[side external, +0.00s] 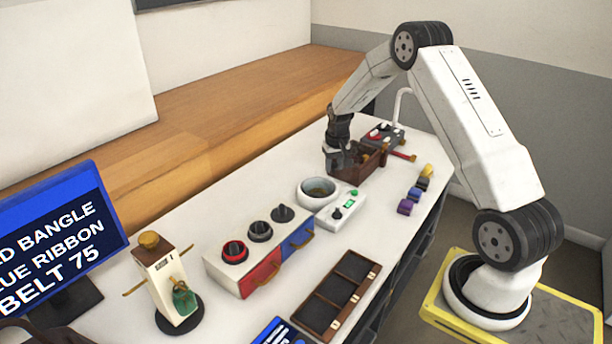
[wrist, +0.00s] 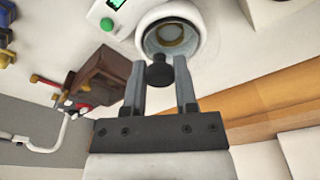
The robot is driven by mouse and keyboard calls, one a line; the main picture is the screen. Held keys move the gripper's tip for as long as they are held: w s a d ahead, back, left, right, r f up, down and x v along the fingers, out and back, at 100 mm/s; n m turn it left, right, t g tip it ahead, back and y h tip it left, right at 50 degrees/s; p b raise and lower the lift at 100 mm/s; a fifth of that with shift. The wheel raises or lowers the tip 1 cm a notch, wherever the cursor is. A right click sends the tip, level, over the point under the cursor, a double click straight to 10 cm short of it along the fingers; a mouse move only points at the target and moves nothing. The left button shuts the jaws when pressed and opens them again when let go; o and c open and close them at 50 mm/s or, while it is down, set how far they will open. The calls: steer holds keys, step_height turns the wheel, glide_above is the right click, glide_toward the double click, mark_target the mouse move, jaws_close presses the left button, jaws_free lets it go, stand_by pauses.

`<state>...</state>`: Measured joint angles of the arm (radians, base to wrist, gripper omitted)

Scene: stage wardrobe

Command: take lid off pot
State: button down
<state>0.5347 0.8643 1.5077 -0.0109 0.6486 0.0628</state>
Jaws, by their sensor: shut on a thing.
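The white round pot (side external: 316,203) stands on the table, with a brownish ring showing inside it. It also shows in the wrist view (wrist: 150,20), beyond my fingertips. My gripper (side external: 335,168) is above and just behind the pot, pointing down. In the wrist view my gripper (wrist: 158,72) is shut on a black knob (wrist: 159,76), which I take for the lid's. A narrow stem shows past the knob, toward the pot. The lid's disc is not clearly visible, so I cannot tell its gap from the rim.
A white box with a green display (side external: 343,208) stands close beside the pot. A brown wooden box (side external: 345,173) is behind it. A drawer unit with black dials (side external: 262,258) and a dark compartment tray (side external: 338,292) are in front.

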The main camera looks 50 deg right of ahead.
mark_target(342, 180)
steer(key=shift+s+a+r, duration=0.35)
steer(key=shift+s, duration=0.4)
steer(key=shift+s+a+r, duration=0.35)
steer(key=shift+s+r, duration=0.05)
steer(key=shift+s, duration=0.35)
steer(key=shift+s+a+r, duration=0.35)
steer(key=shift+s, duration=0.4)
steer(key=shift+s, duration=0.1)
steer(key=s+a+f, duration=0.1)
steer(key=s+f, duration=0.1)
steer(key=s, duration=0.9)
steer(key=s+a+f, duration=0.2)
steer(key=s+f, duration=0.1)
steer(key=s, duration=0.8)
steer(key=shift+s+f, duration=0.15)
steer(key=shift+s, duration=0.05)
steer(key=shift+d, duration=0.15)
